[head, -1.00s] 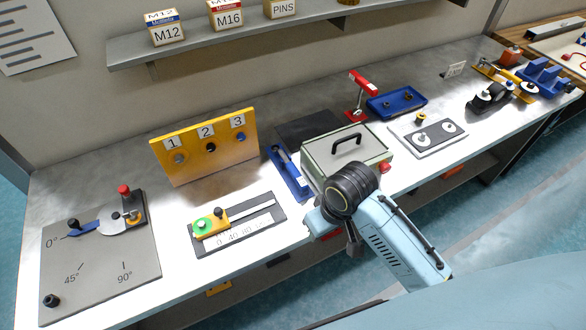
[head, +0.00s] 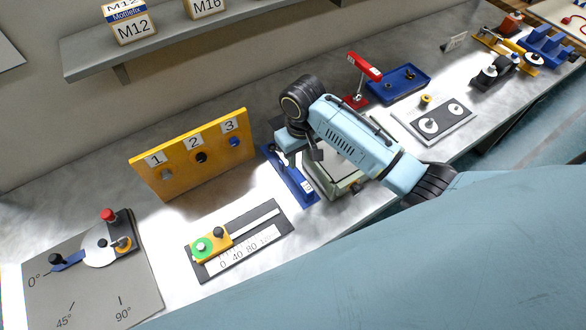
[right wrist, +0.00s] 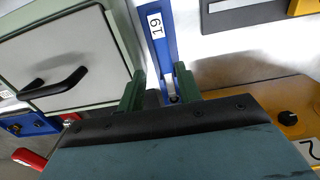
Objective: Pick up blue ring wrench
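A long blue piece (head: 292,180), which I take to be the blue ring wrench or its holder, lies on the bench between the yellow numbered panel and the green-edged case. In the right wrist view it shows as a blue bar (right wrist: 158,45) with a white "19" label. My right gripper (head: 298,150) is over its far end. In the right wrist view the two green fingers (right wrist: 160,88) stand apart on either side of the bar's near end. I cannot tell whether they touch it. The palm hides what lies closer. My left gripper is not in view.
The case with a black handle (right wrist: 75,65) stands close beside the blue piece. The yellow panel (head: 185,165) is on the other side. A slider scale plate (head: 255,250) lies in front. A red clamp stand (head: 362,72) and blue tray (head: 405,84) are behind my arm.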

